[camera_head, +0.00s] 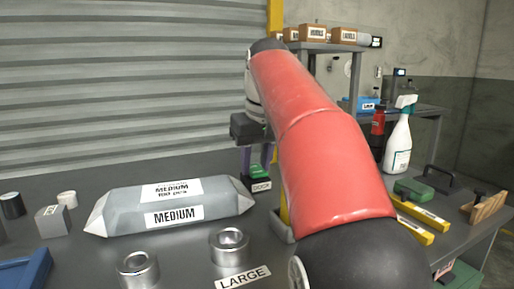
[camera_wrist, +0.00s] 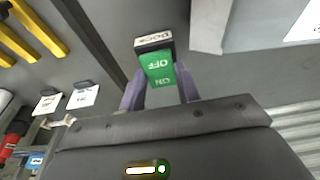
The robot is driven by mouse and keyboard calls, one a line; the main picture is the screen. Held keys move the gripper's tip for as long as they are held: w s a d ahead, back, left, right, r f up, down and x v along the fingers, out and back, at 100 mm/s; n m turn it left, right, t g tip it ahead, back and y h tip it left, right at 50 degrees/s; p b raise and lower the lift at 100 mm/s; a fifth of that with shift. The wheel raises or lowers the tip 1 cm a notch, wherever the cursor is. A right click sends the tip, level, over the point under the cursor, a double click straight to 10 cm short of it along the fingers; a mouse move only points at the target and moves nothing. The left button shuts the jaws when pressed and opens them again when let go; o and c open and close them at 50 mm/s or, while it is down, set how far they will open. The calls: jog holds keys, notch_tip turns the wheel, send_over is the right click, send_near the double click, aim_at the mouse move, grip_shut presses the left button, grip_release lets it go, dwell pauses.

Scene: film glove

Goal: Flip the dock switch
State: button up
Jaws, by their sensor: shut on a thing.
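The dock switch (camera_wrist: 160,70) is a green block marked OFF and ON, with a DOCK plate (camera_wrist: 154,41) at its end in the wrist view. My gripper (camera_wrist: 159,88) has its two purple-grey fingers on either side of the green block, shut on it. In the head view, my gripper (camera_head: 256,163) points down at the table behind my red arm. The DOCK plate (camera_head: 261,186) shows just below the fingers there, and the green block is mostly hidden. I cannot tell which position the switch is in.
A grey MEDIUM pack (camera_head: 120,212) lies left of the gripper. Two metal rings (camera_head: 229,245) and a LARGE label (camera_head: 243,278) are in front. Yellow bars (camera_head: 412,222), a green box (camera_head: 412,189) and a spray bottle (camera_head: 398,145) stand right. A shuttered wall (camera_head: 120,80) is behind.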

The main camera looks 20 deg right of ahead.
jog(key=shift+w+g, duration=0.2)
jog(key=shift+g, duration=0.1)
jog(key=shift+b, duration=0.3)
jog(key=o, duration=1)
jog(key=shift+s, duration=0.15)
